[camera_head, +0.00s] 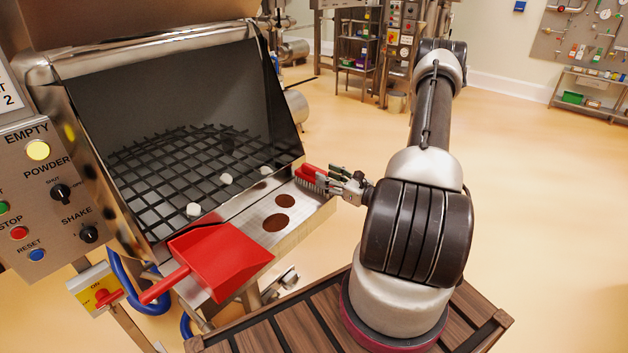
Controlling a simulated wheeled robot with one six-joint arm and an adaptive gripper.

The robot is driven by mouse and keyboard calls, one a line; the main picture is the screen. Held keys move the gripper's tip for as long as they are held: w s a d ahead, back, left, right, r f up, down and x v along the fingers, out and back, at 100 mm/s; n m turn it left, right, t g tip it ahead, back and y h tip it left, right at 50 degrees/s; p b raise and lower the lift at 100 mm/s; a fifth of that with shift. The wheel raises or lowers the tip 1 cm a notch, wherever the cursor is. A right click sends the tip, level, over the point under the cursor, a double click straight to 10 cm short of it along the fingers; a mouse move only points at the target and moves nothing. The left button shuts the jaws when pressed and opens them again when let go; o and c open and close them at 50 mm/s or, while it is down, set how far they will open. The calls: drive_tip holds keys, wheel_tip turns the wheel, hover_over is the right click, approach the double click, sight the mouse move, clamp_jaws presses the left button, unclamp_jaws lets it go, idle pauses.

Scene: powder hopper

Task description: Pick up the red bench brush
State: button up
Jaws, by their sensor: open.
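The red bench brush (308,174) lies at the far right end of the metal ledge in front of the hopper. Its red back and pale bristles show, and part of it is hidden behind my gripper. My gripper (331,178) is open at the brush, with its fingers pointing left and reaching to the brush's right side. I cannot tell whether the fingers touch it or sit around it.
A red dustpan (222,256) lies on the near part of the ledge (245,218), beside two dark round spots. The hopper (160,50) with a black grid (180,165) and several white lumps stands behind. A control panel (45,200) is at left. Open floor lies right.

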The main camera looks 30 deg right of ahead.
sight(314, 167)
drive_tip(key=x, duration=0.6)
drive_tip(key=shift+w+d+r, duration=0.1)
drive_tip(key=shift+r, duration=0.15)
clamp_jaws()
